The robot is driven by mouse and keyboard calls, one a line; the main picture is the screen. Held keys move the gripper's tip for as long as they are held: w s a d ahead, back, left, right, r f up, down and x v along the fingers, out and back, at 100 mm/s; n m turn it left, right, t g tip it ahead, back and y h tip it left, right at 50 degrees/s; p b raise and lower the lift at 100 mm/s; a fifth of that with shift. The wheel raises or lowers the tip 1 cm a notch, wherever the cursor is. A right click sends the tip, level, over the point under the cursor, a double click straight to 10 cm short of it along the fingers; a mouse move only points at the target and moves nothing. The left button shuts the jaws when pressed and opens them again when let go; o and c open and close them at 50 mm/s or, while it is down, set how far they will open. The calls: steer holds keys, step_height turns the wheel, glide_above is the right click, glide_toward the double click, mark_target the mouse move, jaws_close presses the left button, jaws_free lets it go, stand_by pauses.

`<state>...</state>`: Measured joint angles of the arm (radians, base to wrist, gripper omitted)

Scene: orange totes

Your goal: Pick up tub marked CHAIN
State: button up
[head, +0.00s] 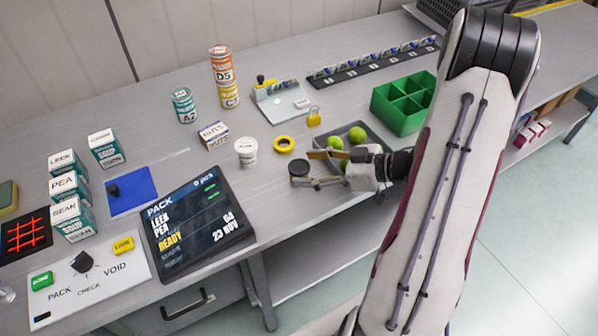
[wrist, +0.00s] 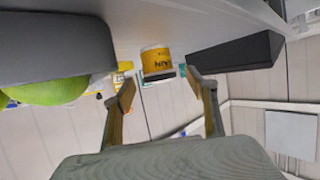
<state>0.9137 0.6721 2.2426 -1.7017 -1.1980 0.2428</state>
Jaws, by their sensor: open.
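A small tub with a round dark lid (head: 299,167) stands upright near the front edge of the bench; its label is not readable in the head view. In the wrist view a yellow-labelled tub (wrist: 156,59) appears upside down, with the end of a word, like "AIN", on its label. My gripper (head: 304,169) is low over the bench, its fingers open and pointing left at the tub. In the wrist view the fingertips (wrist: 162,84) are on either side of the tub's line, with the tub at or just beyond them. I see no contact.
A grey tray (head: 376,138) with green balls lies right beside my gripper. A dark display (head: 200,225) lies further left. Bare bench separates it from the tub.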

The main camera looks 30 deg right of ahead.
mark_target(305, 168)
steer(key=shift+x, duration=1.7)
steer(key=c, duration=1.2)
